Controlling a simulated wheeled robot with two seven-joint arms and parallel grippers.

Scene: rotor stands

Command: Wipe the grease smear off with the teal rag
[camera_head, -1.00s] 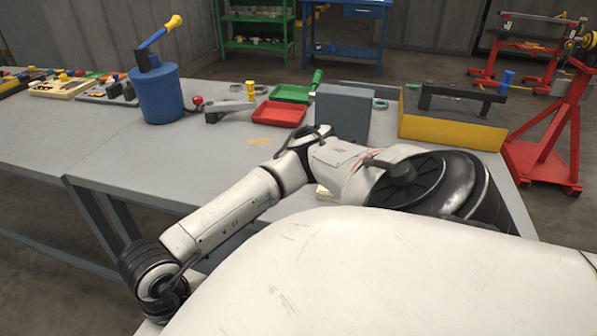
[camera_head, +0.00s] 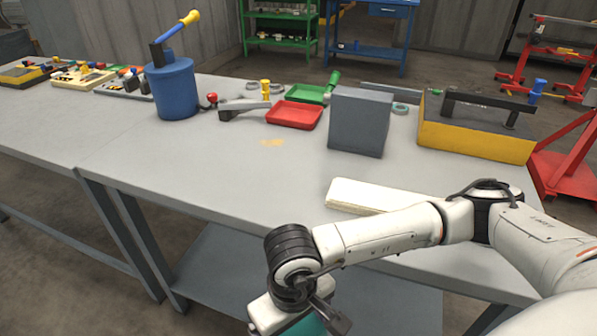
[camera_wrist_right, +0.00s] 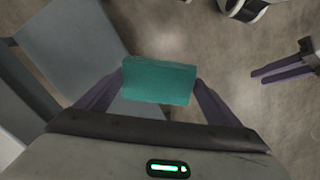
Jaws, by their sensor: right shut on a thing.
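The grease smear (camera_head: 272,142) is a small yellowish patch on the grey bench top, in front of the red tray. My right gripper (camera_wrist_right: 160,88) is shut on the teal rag (camera_wrist_right: 160,80), a flat block-like piece between its two fingers. In the head view the rag (camera_head: 306,326) shows only partly at the bottom edge, below my wrist. The rag is in front of the bench and apart from the smear. My left gripper (camera_wrist_right: 281,70) shows at the right of the wrist view, its two fingers apart with nothing between them.
The grey bench (camera_head: 215,165) is clear around the smear. Behind it are a red tray (camera_head: 294,115) and a blue cylinder (camera_head: 175,88). A grey block (camera_head: 360,122) stands to the right, a cream slab (camera_head: 352,196) lies nearer, and a yellow-sided box (camera_head: 470,138) sits farther right.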

